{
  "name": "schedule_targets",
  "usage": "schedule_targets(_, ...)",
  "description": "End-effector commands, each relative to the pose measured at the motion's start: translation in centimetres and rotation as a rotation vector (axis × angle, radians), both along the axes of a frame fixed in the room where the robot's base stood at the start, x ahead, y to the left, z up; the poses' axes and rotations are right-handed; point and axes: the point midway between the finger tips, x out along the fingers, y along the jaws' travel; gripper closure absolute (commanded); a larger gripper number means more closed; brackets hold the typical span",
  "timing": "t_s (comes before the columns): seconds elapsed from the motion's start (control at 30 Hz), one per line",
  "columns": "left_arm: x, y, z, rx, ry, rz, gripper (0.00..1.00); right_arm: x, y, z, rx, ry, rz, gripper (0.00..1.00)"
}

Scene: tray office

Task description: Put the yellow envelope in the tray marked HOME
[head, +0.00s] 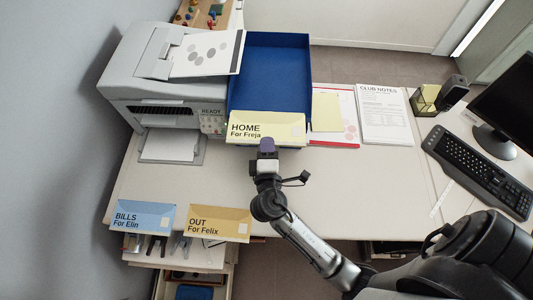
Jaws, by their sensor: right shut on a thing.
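The pale yellow envelope (265,128), printed "HOME For Freja", is at the front edge of a deep blue tray (270,41). My right gripper (267,147) is at its lower edge, shut on it. The envelope covers part of the tray's near edge; I cannot tell whether it touches the tray. I see no marking on the tray. Its visible inside is empty. My left gripper is not in view.
A blue "BILLS" envelope (144,217) and a tan "OUT" envelope (219,223) lie at the desk's front edge. A grey printer (150,85) stands left of the tray. Papers (384,114), a keyboard (478,172) and a monitor (510,100) are right. The desk middle (190,180) is clear.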

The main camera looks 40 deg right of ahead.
Motion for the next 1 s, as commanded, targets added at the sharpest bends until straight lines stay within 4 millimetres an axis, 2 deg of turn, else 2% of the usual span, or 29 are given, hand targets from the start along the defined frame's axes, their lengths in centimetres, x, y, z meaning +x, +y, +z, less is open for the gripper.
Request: schedule_targets(1.0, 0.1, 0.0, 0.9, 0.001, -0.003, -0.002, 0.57, 8.6, -7.8, 0.4, -0.001, 0.0, -0.001, 1.0)
